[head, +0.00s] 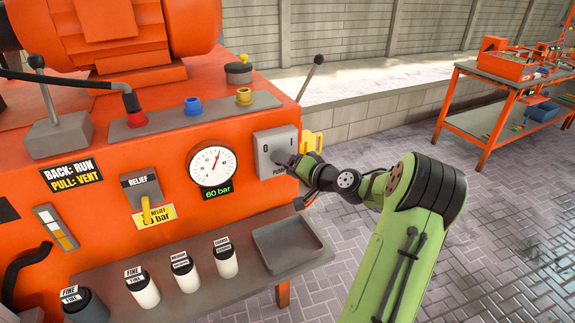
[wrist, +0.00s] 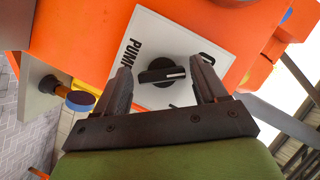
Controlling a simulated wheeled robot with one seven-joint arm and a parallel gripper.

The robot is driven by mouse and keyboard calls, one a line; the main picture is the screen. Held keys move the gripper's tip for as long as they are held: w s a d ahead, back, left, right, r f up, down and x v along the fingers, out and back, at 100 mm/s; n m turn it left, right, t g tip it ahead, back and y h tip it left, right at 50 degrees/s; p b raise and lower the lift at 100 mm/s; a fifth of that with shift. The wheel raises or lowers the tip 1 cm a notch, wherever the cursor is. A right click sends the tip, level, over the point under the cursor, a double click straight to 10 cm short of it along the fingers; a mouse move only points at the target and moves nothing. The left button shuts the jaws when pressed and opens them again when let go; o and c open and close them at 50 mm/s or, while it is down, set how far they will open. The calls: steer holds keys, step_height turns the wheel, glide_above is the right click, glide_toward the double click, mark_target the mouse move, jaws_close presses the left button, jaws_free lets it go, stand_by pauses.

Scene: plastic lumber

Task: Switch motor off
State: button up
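The pump switch is a grey box (head: 268,141) marked 0 and I, with PUMP below, on the orange machine's front. In the wrist view it shows as a white plate (wrist: 178,38) lettered PUMP, with a black rotary knob (wrist: 160,75). A white line on the knob points to the right in that view. In the wrist view my gripper (wrist: 161,68) is open, one finger on each side of the knob. I cannot tell whether the fingers touch the plate.
A pressure gauge (head: 212,167) and a yellow relief lever (head: 146,210) are left of the switch. Several labelled bottles and a grey tray (head: 287,246) stand on the shelf below. A yellow bracket (head: 313,141) sits right of the switch. A workbench (head: 490,124) stands far right.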

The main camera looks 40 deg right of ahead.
steer(key=shift+o, duration=0.6)
steer(key=shift+r, duration=0.1)
steer(key=p+v, duration=0.1)
steer(key=v, duration=1.4)
steer(key=shift+s, duration=0.35)
